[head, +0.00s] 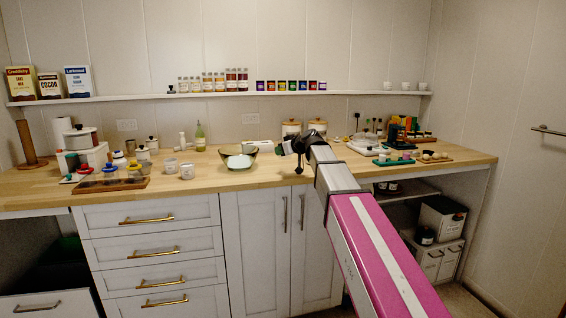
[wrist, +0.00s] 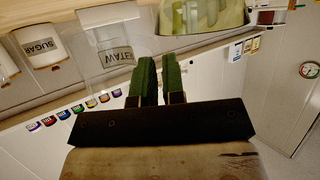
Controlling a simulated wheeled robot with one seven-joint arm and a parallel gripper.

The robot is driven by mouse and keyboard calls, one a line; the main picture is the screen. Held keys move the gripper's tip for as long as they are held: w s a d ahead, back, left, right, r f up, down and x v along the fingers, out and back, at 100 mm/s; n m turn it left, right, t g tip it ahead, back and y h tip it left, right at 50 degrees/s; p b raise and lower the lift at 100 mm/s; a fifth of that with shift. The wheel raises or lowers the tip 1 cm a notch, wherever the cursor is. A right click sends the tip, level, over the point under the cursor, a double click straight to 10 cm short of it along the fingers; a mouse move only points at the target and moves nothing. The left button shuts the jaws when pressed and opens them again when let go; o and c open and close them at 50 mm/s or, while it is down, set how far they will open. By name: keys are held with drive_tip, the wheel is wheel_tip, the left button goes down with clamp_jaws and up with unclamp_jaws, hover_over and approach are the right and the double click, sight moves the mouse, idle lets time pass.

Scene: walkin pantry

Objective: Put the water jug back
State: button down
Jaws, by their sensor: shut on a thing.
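The water jug (wrist: 108,72) is clear and hard to make out. Its grey label, with letters upside down, shows in the wrist view just left of my fingers. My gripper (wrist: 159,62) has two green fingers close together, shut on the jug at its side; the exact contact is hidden. In the head view my gripper (head: 288,148) is over the counter, between the glass bowl and the lidded canisters. The jug's outline is not clear there; a small pale patch left of my gripper may be its label.
A yellowish glass bowl (head: 232,160) stands left of my gripper. Lidded canisters (head: 291,130) stand behind it, one marked SUGAR (wrist: 40,48). A green tray (head: 395,162) with small items lies right. Bare wooden counter (head: 225,181) shows in front.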

drive_tip(key=shift+w+d+f, duration=0.3)
drive_tip(key=shift+d+f, duration=0.05)
drive_tip(key=shift+d, duration=0.1)
drive_tip(key=shift+f, duration=2)
drive_tip(key=shift+f, duration=0.1)
drive_tip(key=c, duration=1.2)
unclamp_jaws()
